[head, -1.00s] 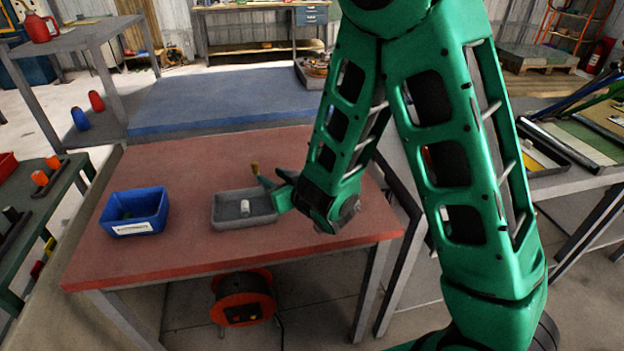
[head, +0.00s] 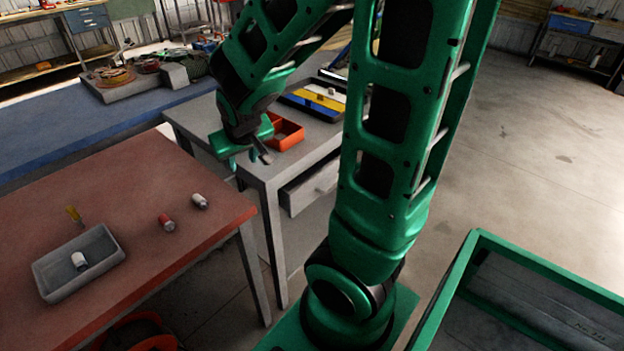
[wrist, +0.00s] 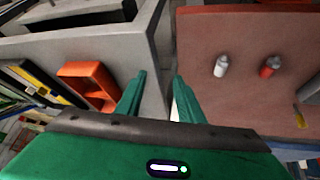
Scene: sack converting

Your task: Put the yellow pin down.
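The yellow pin (head: 74,214) is on the red-brown table (head: 130,190), just behind the grey tray (head: 112,254). It appears to stand, slightly tilted, and touches nothing of mine. It also shows small at the right edge of the wrist view (wrist: 300,117). My gripper (head: 249,158) is in the air beyond the table's right edge, well to the right of the pin. In the wrist view my gripper's two fingers (wrist: 158,78) are apart with nothing between them. The tray holds a small white cylinder (head: 79,261).
A red-and-white cylinder (head: 167,222) and a white cylinder (head: 200,201) are on the table right of the tray. A grey table (head: 260,172) with an orange box (head: 291,140) and a striped tray (head: 318,100) stands beside it. A green-framed cart (head: 560,270) is at lower right.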

